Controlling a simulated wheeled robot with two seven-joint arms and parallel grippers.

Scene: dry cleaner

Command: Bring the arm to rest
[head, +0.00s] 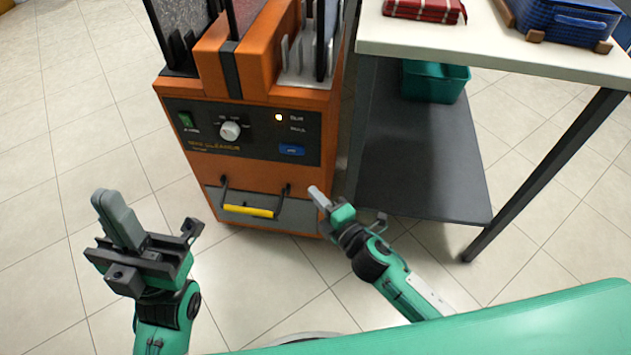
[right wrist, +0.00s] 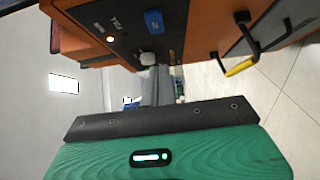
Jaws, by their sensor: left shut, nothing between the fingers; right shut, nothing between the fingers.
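My left gripper (head: 117,217) is at the lower left of the head view, over the tiled floor, shut and empty. My right gripper (head: 318,196) is right of the middle, just in front of the lower right of the orange machine, shut and empty. In the right wrist view its closed fingers (right wrist: 156,85) point past the machine's panel. I cannot tell from these frames whether the right fingertips touch anything.
The orange machine (head: 262,75) has a black panel with a knob and a drawer with a yellow handle (head: 250,211). A white-topped table (head: 490,45) stands to the right, with a teal bin (head: 436,82) on its dark lower shelf (head: 430,160). Floor at left is clear.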

